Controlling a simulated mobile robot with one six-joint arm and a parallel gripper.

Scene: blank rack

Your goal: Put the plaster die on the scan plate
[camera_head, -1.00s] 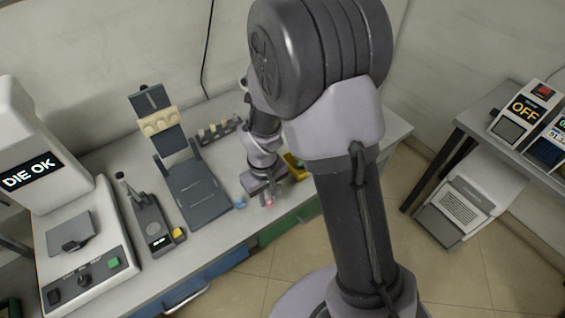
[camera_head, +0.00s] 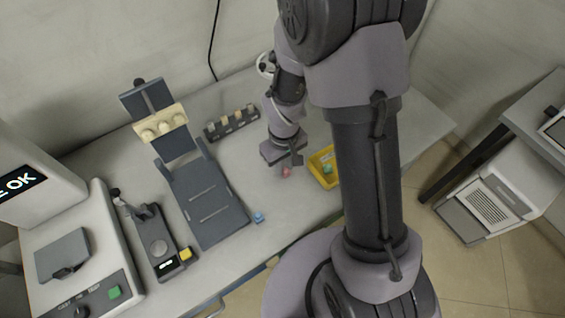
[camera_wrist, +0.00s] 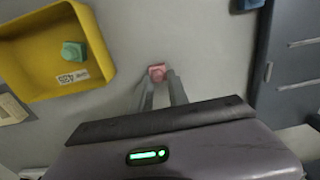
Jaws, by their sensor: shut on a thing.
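My gripper (camera_head: 287,168) is low over the grey bench, shut on a small pink block (camera_head: 286,173). In the wrist view the pink block (camera_wrist: 157,73) is between the tips of my two fingers (camera_wrist: 160,84). I cannot tell whether it touches the bench. I cannot tell for sure that this block is the plaster die. The white machine at the left reads "OK" and carries a flat dark grey plate (camera_head: 62,254), which may be the scan plate.
A yellow tray (camera_head: 318,160) with a teal block (camera_head: 327,169) lies right of my gripper. A blue block (camera_head: 258,217) lies near the bench's front edge. A dark stand (camera_head: 210,205) and a rack (camera_head: 232,124) with several pale pieces stand left of my gripper.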

